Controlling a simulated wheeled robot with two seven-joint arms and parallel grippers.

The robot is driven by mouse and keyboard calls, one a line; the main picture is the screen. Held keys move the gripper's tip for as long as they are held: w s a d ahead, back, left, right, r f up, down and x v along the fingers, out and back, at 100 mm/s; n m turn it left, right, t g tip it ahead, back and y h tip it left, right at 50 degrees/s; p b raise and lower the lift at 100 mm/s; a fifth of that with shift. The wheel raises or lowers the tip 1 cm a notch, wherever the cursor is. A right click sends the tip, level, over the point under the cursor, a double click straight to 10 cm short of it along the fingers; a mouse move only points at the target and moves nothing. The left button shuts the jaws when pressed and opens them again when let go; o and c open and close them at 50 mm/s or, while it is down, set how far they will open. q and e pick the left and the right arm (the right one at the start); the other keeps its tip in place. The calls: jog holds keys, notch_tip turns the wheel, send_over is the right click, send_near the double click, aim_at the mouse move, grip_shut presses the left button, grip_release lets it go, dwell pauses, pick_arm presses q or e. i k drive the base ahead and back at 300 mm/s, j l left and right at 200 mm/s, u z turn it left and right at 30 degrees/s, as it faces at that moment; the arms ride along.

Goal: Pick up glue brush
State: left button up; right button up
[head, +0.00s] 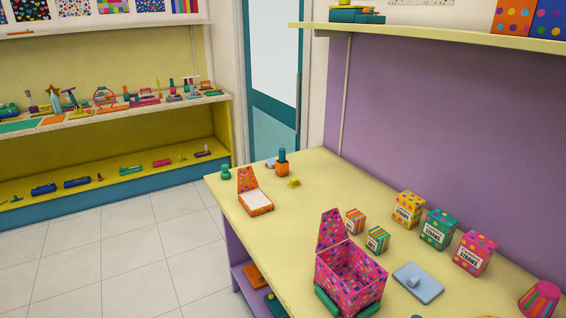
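I cannot make out a glue brush for certain. An orange pot (282,169) with a dark teal upright piece (282,154) in or on it stands at the far end of the yellow table (310,205). Whether that piece is a brush handle, I cannot tell. Neither of my grippers shows in the head view.
On the table are a small open orange box (256,203), a pink spotted open box (350,283), a pale blue lidded item (418,283), several straw boxes (438,231) and a striped cup (538,300). A yellow shelf unit (165,137) stands left. Tiled floor (120,250) is clear between.

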aim_at(282, 151)
jog(key=i+j+z, duration=0.1)
jog(key=z, duration=0.3)
jog(key=i+j+z, duration=0.1)
jog(key=j+z, duration=0.25)
jog(key=i+j+z, duration=0.2)
jog(key=j, duration=0.55)
jog(key=i+j+z, duration=0.2)
jog(key=j, duration=0.6)
jog(key=j+z, duration=0.2)
jog(key=j, duration=0.6)
jog(key=k, duration=0.05)
